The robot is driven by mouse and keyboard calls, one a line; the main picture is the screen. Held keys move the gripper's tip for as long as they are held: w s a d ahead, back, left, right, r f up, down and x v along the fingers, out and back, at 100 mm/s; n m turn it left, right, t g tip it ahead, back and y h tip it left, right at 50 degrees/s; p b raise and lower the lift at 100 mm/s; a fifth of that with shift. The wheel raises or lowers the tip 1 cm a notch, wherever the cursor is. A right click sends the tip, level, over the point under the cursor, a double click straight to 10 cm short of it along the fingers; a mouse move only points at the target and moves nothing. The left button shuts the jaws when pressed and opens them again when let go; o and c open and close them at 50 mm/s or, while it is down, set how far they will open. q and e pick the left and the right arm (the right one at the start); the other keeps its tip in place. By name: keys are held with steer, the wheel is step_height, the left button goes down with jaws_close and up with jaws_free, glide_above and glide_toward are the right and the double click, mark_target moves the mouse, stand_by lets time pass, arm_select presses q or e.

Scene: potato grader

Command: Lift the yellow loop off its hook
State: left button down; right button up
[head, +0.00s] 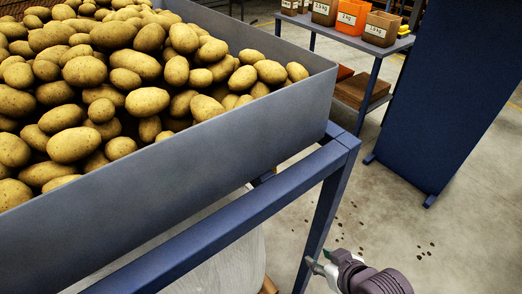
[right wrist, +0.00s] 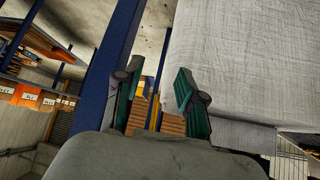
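I cannot make out the yellow loop or its hook for certain in either view. A small yellow patch (right wrist: 149,88) shows between my fingers in the right wrist view, too little of it to tell what it is. My right gripper (head: 318,266) is low at the bottom of the head view, beside the blue frame leg. In the right wrist view my right gripper (right wrist: 160,96) has its two green-padded fingers apart, with nothing held between them. My left gripper is in neither view.
A grey bin (head: 200,148) full of potatoes stands on a blue frame (head: 322,200). A whitish sack (right wrist: 235,65) hangs close to the right finger. A shelf with orange and brown boxes (head: 352,17) and a dark blue panel (head: 440,90) stand behind.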

steer(key=w+a+r+n+t+y, duration=0.25)
steer(key=w+r+y, duration=0.2)
steer(key=r, duration=0.35)
steer(key=w+a+r+n+t+y, duration=0.1)
steer(key=w+a+r+t+y, duration=0.3)
steer(key=r, duration=0.4)
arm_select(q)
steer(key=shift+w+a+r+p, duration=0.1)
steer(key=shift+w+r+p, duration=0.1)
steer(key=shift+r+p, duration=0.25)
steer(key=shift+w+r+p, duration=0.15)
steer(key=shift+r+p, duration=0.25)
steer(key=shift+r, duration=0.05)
arm_select(e)
steer(key=shift+h, duration=0.65)
steer(key=x, duration=0.4)
steer(key=d+x, duration=0.1)
steer(key=x, duration=0.4)
steer(key=w+x, duration=0.1)
steer(key=x, duration=0.3)
steer(key=shift+w+r, duration=0.2)
steer(key=shift+w, duration=0.1)
steer(key=shift+c, duration=0.3)
jaws_close()
